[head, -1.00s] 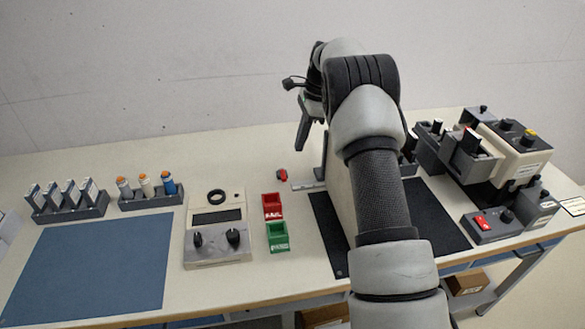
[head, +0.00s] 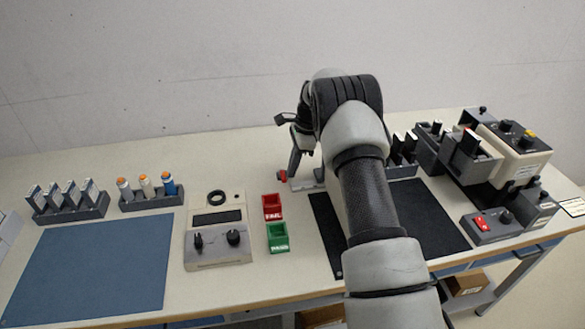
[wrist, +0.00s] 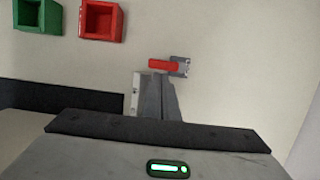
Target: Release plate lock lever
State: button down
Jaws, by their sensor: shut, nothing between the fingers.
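A small red lever (head: 282,176) stands at the back of the table, behind the black plate (head: 324,228). In the wrist view, the red lever (wrist: 162,65) lies crosswise on a small grey metal mount (wrist: 183,67). My gripper (head: 292,176) points down just beside the lever in the head view. In the wrist view, my gripper (wrist: 156,76) is shut and empty, its tips close below the red lever. I cannot tell whether they touch it. My arm hides part of the black plate.
A red box (head: 272,207) and a green box (head: 278,237) stand left of the black plate. A meter with knobs (head: 219,218) is farther left. Grey devices (head: 483,155) crowd the right side.

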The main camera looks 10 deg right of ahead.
jog(key=shift+s+a+m, duration=0.15)
jog(key=shift+a+m, duration=0.05)
jog(key=shift+m, duration=0.4)
jog(key=shift+s+a+m+t, duration=0.2)
jog(key=shift+m+t, duration=0.1)
jog(key=shift+m, duration=0.3)
jog(key=m, duration=0.1)
jog(key=a+m, duration=0.1)
jog(key=m, duration=0.1)
jog(key=shift+s+a+r+t, duration=0.1)
jog(key=shift+s+a+t, duration=0.1)
jog(key=shift+t, duration=0.2)
jog(key=m, duration=0.1)
jog(key=a+m+p, duration=0.1)
jog(key=m, duration=0.1)
jog(key=m+h, duration=0.1)
jog(key=shift+a+m+t+p, duration=0.3)
jog(key=shift+m+t, duration=0.1)
jog(key=shift+a, duration=0.25)
jog(key=shift+w, duration=0.1)
